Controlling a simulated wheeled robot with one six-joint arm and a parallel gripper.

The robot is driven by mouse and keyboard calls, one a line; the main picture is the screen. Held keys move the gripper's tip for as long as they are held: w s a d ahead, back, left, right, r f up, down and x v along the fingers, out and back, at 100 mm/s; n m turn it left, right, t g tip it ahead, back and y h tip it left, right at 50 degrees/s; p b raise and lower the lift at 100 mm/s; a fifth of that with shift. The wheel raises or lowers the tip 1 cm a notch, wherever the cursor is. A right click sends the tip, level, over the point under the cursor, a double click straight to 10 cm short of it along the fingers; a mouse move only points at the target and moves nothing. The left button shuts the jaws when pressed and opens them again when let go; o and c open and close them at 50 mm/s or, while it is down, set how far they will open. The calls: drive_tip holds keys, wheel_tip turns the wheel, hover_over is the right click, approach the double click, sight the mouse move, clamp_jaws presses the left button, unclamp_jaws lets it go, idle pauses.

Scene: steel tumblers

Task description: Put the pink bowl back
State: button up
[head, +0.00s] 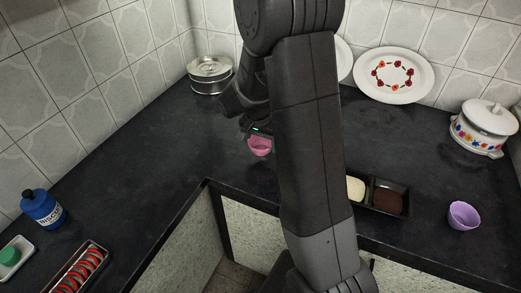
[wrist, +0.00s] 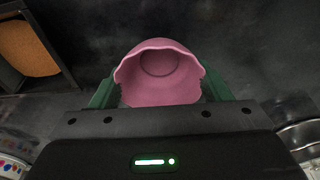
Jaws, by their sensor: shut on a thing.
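The pink bowl (head: 260,147) is small with a wavy rim and shows just below my gripper (head: 257,137) in the head view. In the wrist view the pink bowl (wrist: 160,75) sits between the two green fingers of my gripper (wrist: 160,97), which are shut on it. I look into its open side there, and it is empty. Dark worktop shows behind it. I cannot tell whether the bowl touches the worktop. My arm hides part of the counter to the right of it in the head view.
A purple cup (head: 464,215), a dark divided tray (head: 389,198), a lidded white pot (head: 484,127) and a flowered plate (head: 393,75) stand at right. A steel tin (head: 209,75) is at the back. A blue bottle (head: 43,208) is at left. The counter's inner corner edge lies in front.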

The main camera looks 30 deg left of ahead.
sight(261, 146)
drive_tip(key=shift+f, duration=1.8)
drive_tip(key=shift+f, duration=0.2)
drive_tip(key=o, duration=1)
drive_tip(key=shift+r, duration=0.2)
drive_tip(key=r, duration=0.4)
drive_tip(key=s+r, duration=0.1)
drive_tip(key=r, duration=0.7)
drive_tip(key=shift+s+d, duration=0.15)
drive_tip(key=shift+s, duration=0.25)
drive_tip(key=shift+f, duration=0.15)
drive_tip(key=shift+w+f, duration=0.3)
drive_tip(key=shift+f, duration=1.5)
drive_tip(key=shift+w+f, duration=0.35)
drive_tip(key=shift+f, duration=1.4)
drive_tip(key=shift+w+f, duration=0.3)
drive_tip(key=shift+f, duration=1.5)
